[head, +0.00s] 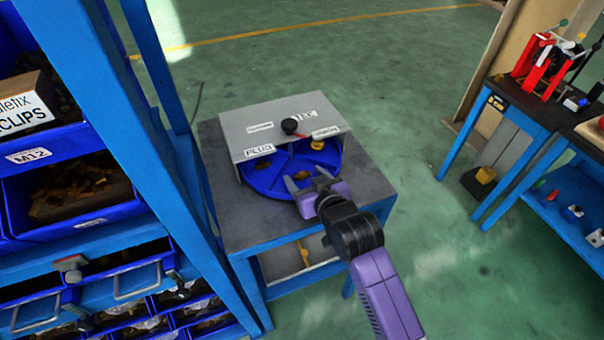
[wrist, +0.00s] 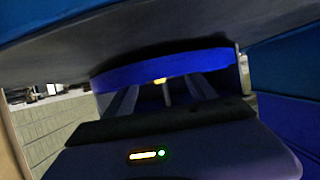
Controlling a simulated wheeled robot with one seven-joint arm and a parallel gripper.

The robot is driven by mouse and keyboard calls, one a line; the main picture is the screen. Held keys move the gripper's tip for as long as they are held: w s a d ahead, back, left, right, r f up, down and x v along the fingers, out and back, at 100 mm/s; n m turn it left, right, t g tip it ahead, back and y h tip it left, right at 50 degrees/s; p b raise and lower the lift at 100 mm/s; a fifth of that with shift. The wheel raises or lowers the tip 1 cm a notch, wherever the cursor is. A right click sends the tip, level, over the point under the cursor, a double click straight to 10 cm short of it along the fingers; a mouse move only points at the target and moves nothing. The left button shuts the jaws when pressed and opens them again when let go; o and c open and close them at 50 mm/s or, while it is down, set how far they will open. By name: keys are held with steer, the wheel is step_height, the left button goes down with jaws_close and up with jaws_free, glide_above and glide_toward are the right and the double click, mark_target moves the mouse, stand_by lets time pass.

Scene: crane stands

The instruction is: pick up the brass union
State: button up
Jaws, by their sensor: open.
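A blue round tray (head: 262,182) with divided compartments sits partly under a grey cover (head: 240,127) with labels PLUG, TEE and UNION. A small brass piece (head: 317,144) lies in the compartment near the UNION label; it is probably the brass union, but its shape is too small to confirm. Another, duller brass piece (head: 268,167) lies nearer the PLUG label. My gripper (head: 306,178) is open at the tray's front edge, apart from both pieces. In the wrist view, its fingers (wrist: 162,95) point at the blue rim (wrist: 165,68), and a small yellow bit shows between them.
A blue shelf rack (head: 160,150) with bins rises close on the left. Blue benches (head: 510,115) stand at right. Green floor between is mostly clear.

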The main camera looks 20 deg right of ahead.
jaws_close()
stand_by(0.3)
